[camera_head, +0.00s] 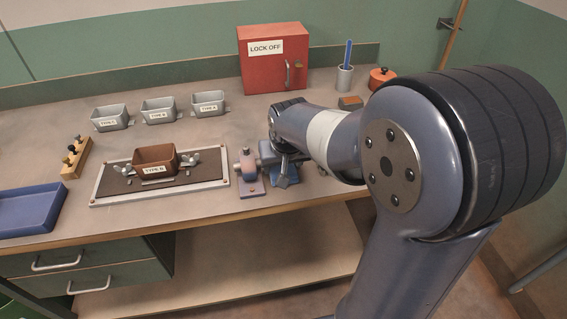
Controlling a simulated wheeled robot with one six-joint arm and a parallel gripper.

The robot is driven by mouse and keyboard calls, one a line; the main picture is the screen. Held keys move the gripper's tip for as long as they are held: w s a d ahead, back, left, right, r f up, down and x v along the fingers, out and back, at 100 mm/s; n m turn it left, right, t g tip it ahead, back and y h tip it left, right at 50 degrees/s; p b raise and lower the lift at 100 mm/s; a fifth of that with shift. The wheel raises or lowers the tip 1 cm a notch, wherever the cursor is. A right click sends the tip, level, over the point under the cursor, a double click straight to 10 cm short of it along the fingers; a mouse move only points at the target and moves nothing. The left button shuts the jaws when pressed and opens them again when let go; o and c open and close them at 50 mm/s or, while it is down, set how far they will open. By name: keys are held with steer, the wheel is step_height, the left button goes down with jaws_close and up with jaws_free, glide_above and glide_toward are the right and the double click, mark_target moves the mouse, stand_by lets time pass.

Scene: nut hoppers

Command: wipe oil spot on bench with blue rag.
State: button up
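The bench (215,211) has a brown top. I cannot pick out an oil spot on it; part of the top is hidden behind my arm. No blue rag shows clearly. A small blue-grey piece (287,180) sits low beside my gripper, and I cannot tell whether it is cloth or metal. My gripper (281,160) is down near the bench top, right of the small clamp-like fixture (250,180). It is small and partly hidden by my wrist, so its fingers cannot be made out.
A brown TYPE N hopper (157,159) sits with wing nuts on a framed plate (105,188). Several grey bins (159,112) stand behind. A red LOCK OFF box (272,62), cup (344,78) and red pot (381,77) stand at the back. A blue tray (28,212) lies left.

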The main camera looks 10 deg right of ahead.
mark_target(300, 178)
steer(key=shift+d+r, duration=0.2)
steer(key=shift+d, duration=1.65)
steer(key=shift+s+f, duration=0.15)
steer(key=shift+s, duration=0.75)
steer(key=shift+s+a+f, duration=0.1)
steer(key=shift+a+f, duration=0.1)
steer(key=shift+a, duration=1.6)
steer(key=shift+a, duration=0.9)
steer(key=shift+a+r, duration=0.15)
steer(key=shift+a, duration=0.15)
steer(key=shift+r, duration=0.15)
steer(key=shift+w+d, duration=0.2)
steer(key=shift+d, duration=0.55)
steer(key=shift+s+d+f, duration=0.1)
steer(key=shift+d+f, duration=0.05)
steer(key=shift+d, duration=1)
steer(key=shift+s+d+f, duration=0.1)
steer(key=shift+d+f, duration=0.05)
steer(key=shift+d, duration=0.95)
